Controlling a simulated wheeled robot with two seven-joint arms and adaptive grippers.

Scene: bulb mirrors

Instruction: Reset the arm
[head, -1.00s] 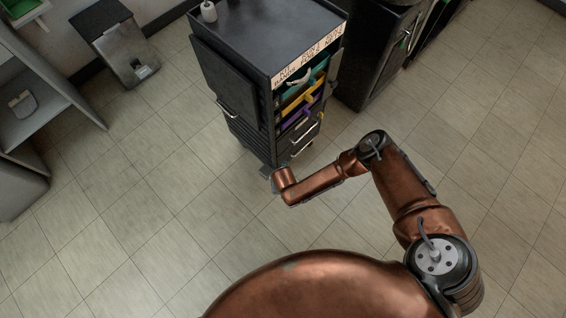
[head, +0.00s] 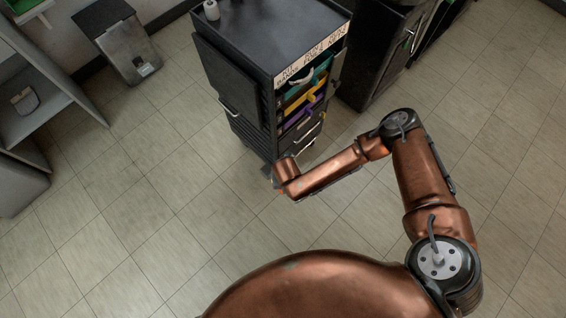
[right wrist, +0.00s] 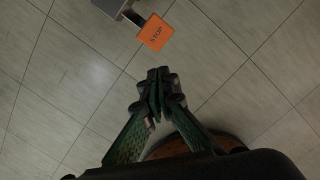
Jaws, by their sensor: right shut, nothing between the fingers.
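My right arm reaches from the lower right toward the middle in the head view, bent at the elbow, with its wrist end near the foot of the black cabinet (head: 262,55). My right gripper (right wrist: 155,75) shows in the right wrist view with its fingers together and nothing between them. It is above the tiled floor (right wrist: 235,95). In the head view the gripper itself cannot be made out below the wrist. My left gripper and left arm are not in the head view.
The cabinet has open front shelves with teal, yellow and purple items (head: 303,100). An orange STOP block (right wrist: 155,32) is beyond the fingers. A grey bin (head: 118,42) and grey shelving (head: 50,95) stand at left. A black unit (head: 378,55) stands behind. Floor at left and right is clear.

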